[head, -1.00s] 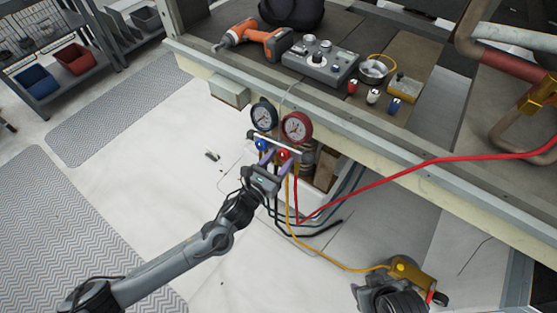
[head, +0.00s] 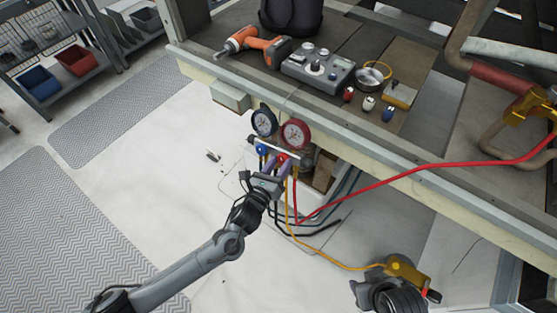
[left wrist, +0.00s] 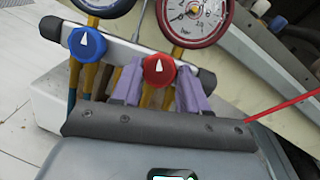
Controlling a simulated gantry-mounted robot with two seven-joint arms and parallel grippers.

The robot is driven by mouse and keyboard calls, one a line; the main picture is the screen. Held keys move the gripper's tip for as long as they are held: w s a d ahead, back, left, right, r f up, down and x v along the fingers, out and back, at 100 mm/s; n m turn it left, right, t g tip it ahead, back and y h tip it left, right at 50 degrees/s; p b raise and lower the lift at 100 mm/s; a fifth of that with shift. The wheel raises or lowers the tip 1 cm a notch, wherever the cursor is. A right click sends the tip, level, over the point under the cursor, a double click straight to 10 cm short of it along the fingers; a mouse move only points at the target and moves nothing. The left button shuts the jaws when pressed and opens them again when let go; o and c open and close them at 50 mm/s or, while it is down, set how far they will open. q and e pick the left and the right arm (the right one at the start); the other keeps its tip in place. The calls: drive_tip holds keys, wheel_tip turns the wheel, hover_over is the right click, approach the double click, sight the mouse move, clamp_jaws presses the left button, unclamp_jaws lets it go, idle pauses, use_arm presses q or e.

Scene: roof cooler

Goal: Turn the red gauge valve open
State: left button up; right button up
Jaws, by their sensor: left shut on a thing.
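The red gauge valve knob (left wrist: 159,69) has a white pointer aimed roughly up in the left wrist view. It sits on the silver manifold bar (left wrist: 118,45), below the red-rimmed gauge (left wrist: 196,18). In the head view the red knob (head: 281,159) is small and partly covered. My left gripper (head: 277,166) is shut on the red knob. Its purple fingers (left wrist: 159,84) lie on both sides of the knob in the left wrist view. The blue knob (left wrist: 87,44) stands to the left, free of the fingers.
The blue-rimmed gauge (head: 264,121) is beside the red one (head: 295,133). A red hose (head: 410,167) and a yellow hose (head: 322,257) run right from the manifold. The workbench edge (head: 395,176) is close behind. Open floor (head: 150,180) lies to the left.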

use_arm(q)
drive_tip(key=n+y+p, duration=0.1)
drive_tip(key=n+p, duration=0.3)
drive_tip(key=n+g+y+p, duration=0.1)
drive_tip(key=n+p, duration=0.3)
drive_tip(key=r+n+y+p, duration=0.1)
drive_tip(key=n+p, duration=0.2)
drive_tip(key=n, duration=0.1)
drive_tip(key=shift+d+g+y+p, duration=0.15)
drive_tip(key=shift+g+y+p, duration=0.25)
drive_tip(key=n+g+p, duration=0.1)
drive_tip(key=n+p, duration=0.2)
drive_tip(key=shift+n, duration=0.3)
drive_tip(key=shift+f+n+g+p, duration=0.1)
drive_tip(key=shift+n+g+p, duration=0.45)
drive_tip(key=shift+n, duration=0.15)
drive_tip(key=o, duration=1.1)
drive_tip(key=shift+w, duration=0.1)
drive_tip(key=shift+c, duration=0.2)
